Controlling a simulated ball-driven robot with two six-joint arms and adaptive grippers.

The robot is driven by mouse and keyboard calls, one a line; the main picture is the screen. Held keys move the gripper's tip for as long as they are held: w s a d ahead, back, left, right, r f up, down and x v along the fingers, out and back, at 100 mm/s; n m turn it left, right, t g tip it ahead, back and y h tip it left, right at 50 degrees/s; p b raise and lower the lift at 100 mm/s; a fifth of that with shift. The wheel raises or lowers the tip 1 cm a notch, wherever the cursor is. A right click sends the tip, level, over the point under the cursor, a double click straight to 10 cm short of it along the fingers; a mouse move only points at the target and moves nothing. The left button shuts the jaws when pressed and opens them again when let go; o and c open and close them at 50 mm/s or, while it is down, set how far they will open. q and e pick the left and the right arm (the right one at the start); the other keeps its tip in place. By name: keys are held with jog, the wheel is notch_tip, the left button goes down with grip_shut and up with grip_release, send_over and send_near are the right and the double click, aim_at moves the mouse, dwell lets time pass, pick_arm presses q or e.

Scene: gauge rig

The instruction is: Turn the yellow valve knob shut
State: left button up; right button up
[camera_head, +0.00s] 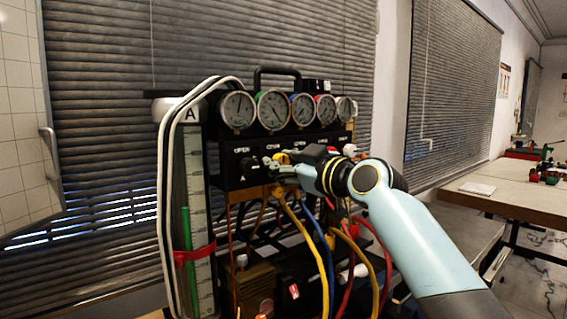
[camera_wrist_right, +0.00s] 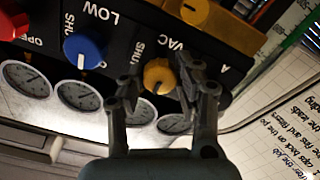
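The yellow valve knob (camera_wrist_right: 158,75) is on the black gauge panel, and it shows partly behind my gripper in the head view (camera_head: 281,158). My right gripper (camera_wrist_right: 160,84) has one finger on each side of it. The fingers stand apart, with the knob between their tips. Whether the pads touch the knob is hard to tell. In the head view the right gripper (camera_head: 280,164) reaches the panel front from the right. My left gripper is in neither view.
A blue knob (camera_wrist_right: 84,49) and a red knob (camera_wrist_right: 12,22) sit along the same panel. Several round gauges (camera_head: 272,109) line its top. Coloured hoses hang below. A tube board (camera_head: 197,200) stands on the left; a table (camera_head: 500,192) is far right.

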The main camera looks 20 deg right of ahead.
grip_shut()
jog(key=shift+m, duration=0.4)
jog(key=m+p, duration=0.1)
jog(key=m, duration=0.2)
jog(key=m+p, duration=0.1)
jog(key=m, duration=0.2)
jog(key=shift+m, duration=0.4)
jog(key=m+p, duration=0.2)
jog(key=m, duration=0.3)
jog(key=shift+p, duration=0.35)
jog(key=m+p, duration=0.2)
jog(key=m, duration=0.3)
jog(key=shift+f+m, duration=0.1)
jog(key=shift+m, duration=0.2)
